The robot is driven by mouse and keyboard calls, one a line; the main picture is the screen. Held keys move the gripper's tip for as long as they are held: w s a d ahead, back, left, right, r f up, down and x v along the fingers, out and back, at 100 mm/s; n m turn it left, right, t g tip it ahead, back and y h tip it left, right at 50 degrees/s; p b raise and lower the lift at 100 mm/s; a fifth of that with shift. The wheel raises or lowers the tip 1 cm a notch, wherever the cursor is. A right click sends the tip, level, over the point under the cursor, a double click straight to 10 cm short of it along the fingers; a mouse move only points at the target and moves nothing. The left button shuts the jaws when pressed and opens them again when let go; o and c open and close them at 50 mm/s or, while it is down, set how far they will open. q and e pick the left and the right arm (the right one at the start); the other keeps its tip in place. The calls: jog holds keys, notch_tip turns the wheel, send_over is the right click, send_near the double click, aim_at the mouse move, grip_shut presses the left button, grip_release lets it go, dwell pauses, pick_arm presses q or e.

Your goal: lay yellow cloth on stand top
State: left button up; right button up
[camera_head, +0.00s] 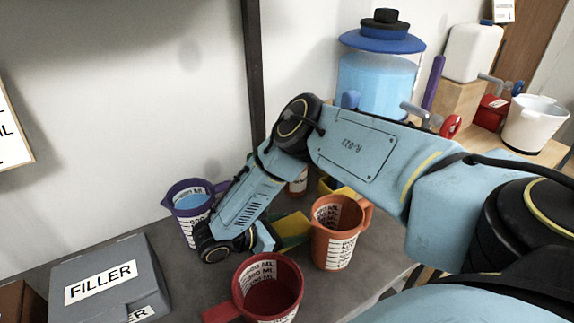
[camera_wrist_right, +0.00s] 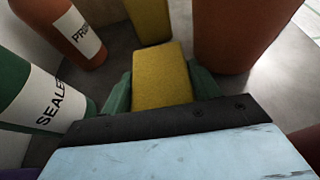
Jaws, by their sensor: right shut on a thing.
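My right gripper (camera_head: 278,236) reaches down to the grey counter among the jugs. In the right wrist view its two green fingers (camera_wrist_right: 160,88) are shut on a yellow block-like piece (camera_wrist_right: 162,72), which I take to be the yellow cloth. In the head view this yellow piece (camera_head: 293,226) shows between the orange jug and my wrist, low at the counter. I cannot tell whether it touches the surface. No stand top can be made out with certainty. My left gripper is not in view.
An orange jug (camera_head: 333,249), red jug (camera_head: 270,296) and purple jug (camera_head: 188,199) stand close around the gripper. A grey FILLER box (camera_head: 105,287) is at left. Another yellow thing (camera_wrist_right: 149,22) stands just ahead. A green SEALER container (camera_wrist_right: 32,95) is near the left finger.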

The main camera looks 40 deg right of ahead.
jog(key=o, duration=1)
jog(key=shift+c, duration=0.2)
